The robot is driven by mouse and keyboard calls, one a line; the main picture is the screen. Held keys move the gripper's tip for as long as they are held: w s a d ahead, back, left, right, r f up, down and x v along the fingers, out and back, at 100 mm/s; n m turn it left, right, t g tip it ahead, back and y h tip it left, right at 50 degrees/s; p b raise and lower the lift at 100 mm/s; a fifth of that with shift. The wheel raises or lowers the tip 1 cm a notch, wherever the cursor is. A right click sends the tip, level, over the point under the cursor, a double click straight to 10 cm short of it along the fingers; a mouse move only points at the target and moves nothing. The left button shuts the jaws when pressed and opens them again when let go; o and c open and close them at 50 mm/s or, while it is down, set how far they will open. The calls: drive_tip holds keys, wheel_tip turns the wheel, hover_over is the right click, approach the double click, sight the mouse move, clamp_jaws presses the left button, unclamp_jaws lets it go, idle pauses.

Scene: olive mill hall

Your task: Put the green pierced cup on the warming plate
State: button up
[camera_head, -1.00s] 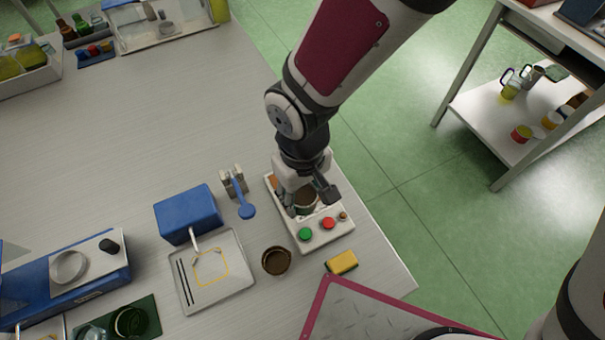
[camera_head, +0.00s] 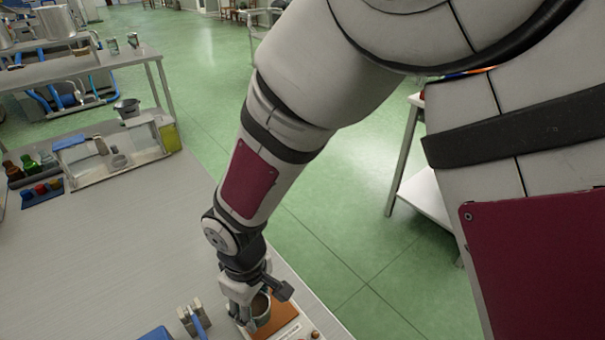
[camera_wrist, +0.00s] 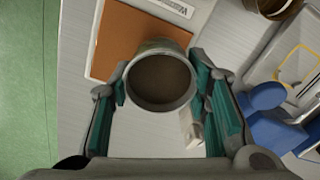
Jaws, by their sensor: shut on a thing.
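My gripper (camera_head: 258,305) is shut on a grey-green cup (camera_head: 262,309) with a dark brown inside. In the wrist view the cup (camera_wrist: 160,78) is upright between the two teal-padded fingers; I see no piercing on it. The warming plate, a white unit with an orange-brown square pad (camera_head: 285,322) and a printed label, is at the bottom of the head view. In the wrist view the cup overlaps a corner of the pad (camera_wrist: 125,42). I cannot tell whether it touches the pad or hangs above it. My gripper hides part of the plate.
A brown cup (camera_wrist: 275,6) and a metal tray (camera_wrist: 300,50) lie to the right in the wrist view, with a blue round-ended tool (camera_wrist: 266,97) nearer. A small grey stand (camera_head: 188,320) is left of my gripper. The table's middle (camera_head: 115,235) is clear.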

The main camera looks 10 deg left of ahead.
sight(261, 300)
drive_tip(key=w, duration=0.3)
drive_tip(key=shift+w+a+f, duration=0.1)
drive_tip(key=shift+f, duration=1.8)
drive_tip(key=shift+f, duration=0.1)
drive_tip(key=o, duration=1.3)
drive_tip(key=shift+c, duration=0.2)
wheel_tip(261, 300, up, 12)
